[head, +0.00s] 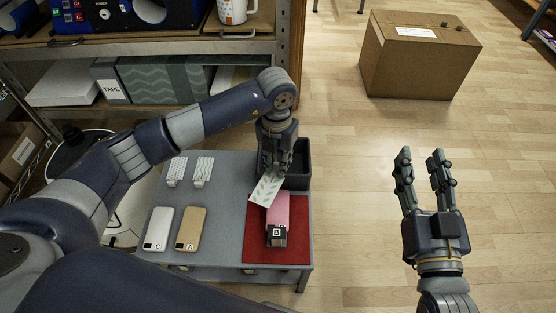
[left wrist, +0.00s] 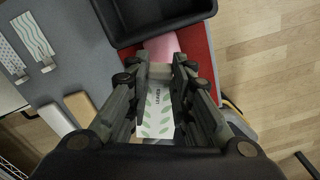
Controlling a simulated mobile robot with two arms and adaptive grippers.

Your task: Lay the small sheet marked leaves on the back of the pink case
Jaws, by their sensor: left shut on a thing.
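My left gripper (head: 271,172) is shut on the small white sheet with green leaf shapes (head: 265,190). In the left wrist view the sheet (left wrist: 158,116) hangs between the fingers and reads LEAVES. The pink case (head: 279,208) lies on the red mat (head: 257,242), with a black block marked B at its near end. The sheet hangs tilted over the case's far left part in the head view; I cannot tell whether they touch. In the left wrist view the case (left wrist: 162,46) is partly hidden by the fingers. My right gripper (head: 421,153) is open and empty, right of the table.
A dark open tray (head: 299,167) stands just behind the mat. Two other patterned sheets (head: 177,171) (head: 203,170) lie at the table's back left. A white case marked C (head: 158,226) and a tan case marked A (head: 191,226) lie at front left. A cardboard box (head: 415,60) stands on the floor.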

